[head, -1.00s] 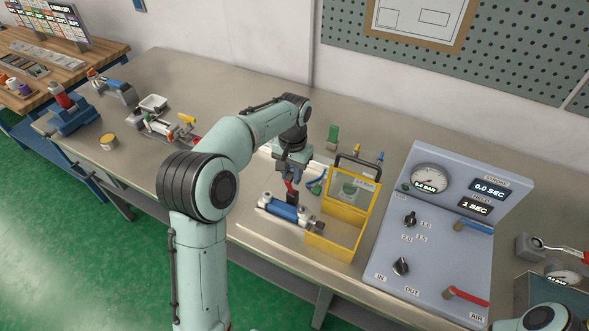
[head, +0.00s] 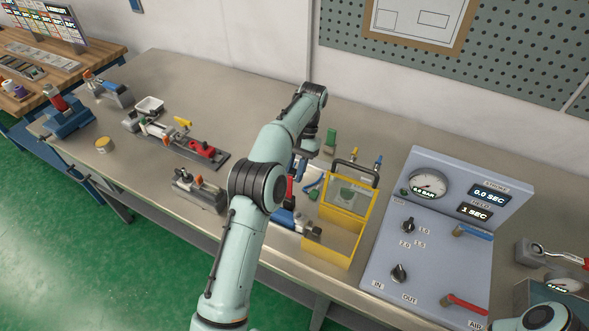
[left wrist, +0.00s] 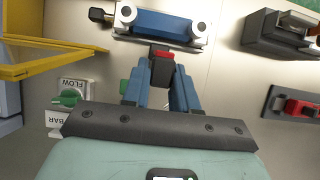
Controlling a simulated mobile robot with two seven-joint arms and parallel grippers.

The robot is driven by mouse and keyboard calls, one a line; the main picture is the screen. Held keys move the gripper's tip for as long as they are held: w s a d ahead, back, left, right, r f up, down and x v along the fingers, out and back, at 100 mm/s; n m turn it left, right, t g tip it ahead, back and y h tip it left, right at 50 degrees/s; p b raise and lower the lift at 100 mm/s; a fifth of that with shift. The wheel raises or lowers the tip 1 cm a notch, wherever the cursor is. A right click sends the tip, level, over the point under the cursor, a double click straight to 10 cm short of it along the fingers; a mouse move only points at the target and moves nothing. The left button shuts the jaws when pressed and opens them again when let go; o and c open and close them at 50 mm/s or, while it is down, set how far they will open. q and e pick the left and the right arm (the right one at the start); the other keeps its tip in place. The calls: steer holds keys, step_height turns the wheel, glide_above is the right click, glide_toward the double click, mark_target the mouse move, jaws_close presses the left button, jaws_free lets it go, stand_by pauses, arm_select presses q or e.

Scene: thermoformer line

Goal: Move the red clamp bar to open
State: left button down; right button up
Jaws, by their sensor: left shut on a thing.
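The red clamp bar (head: 290,188) stands up from a fixture with a blue cylinder (head: 284,217), left of the yellow guard frame. In the left wrist view the bar's red end (left wrist: 162,52) and dark body show between my fingers, close to the blue cylinder (left wrist: 165,25). My left gripper (left wrist: 160,80) is shut on the bar. In the head view the left gripper (head: 297,175) is partly hidden by my own arm, which also covers part of the cylinder. My right gripper is out of view.
The yellow guard frame (head: 330,248) stands just right of the cylinder. A grey control panel (head: 440,235) with gauge, knobs and levers is farther right. A dark fixture (head: 200,190) and a red-ended fixture (head: 201,150) stand left.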

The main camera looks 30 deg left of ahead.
arm_select(q)
steer(key=shift+f, duration=0.1)
steer(key=c, duration=1)
jaws_free()
steer(key=shift+o, duration=0.2)
